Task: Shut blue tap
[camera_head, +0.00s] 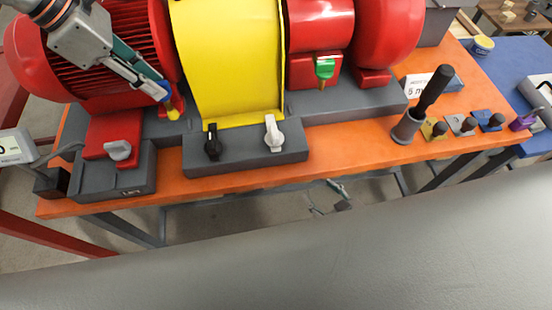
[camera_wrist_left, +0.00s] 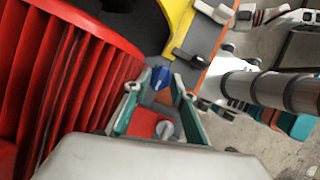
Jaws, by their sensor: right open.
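The blue tap (camera_wrist_left: 160,77) is a small dark-blue knob, seen in the left wrist view just ahead of my left gripper (camera_wrist_left: 157,88). That gripper's two teal fingers stand apart, one on each side of the tap, with gaps visible. I cannot tell whether either touches it. In the head view my left gripper (camera_head: 155,90) reaches down beside the red finned motor (camera_head: 125,45). The tap (camera_head: 165,86) is partly covered by the fingers there.
A grey-handled tap (camera_head: 117,150) sits on the near-left block. A black tap (camera_head: 212,142) and a white tap (camera_head: 274,133) stand on the middle block, below the yellow guard (camera_head: 228,60). A green tap (camera_head: 325,68) is farther right. A black handle (camera_head: 434,88) stands upright.

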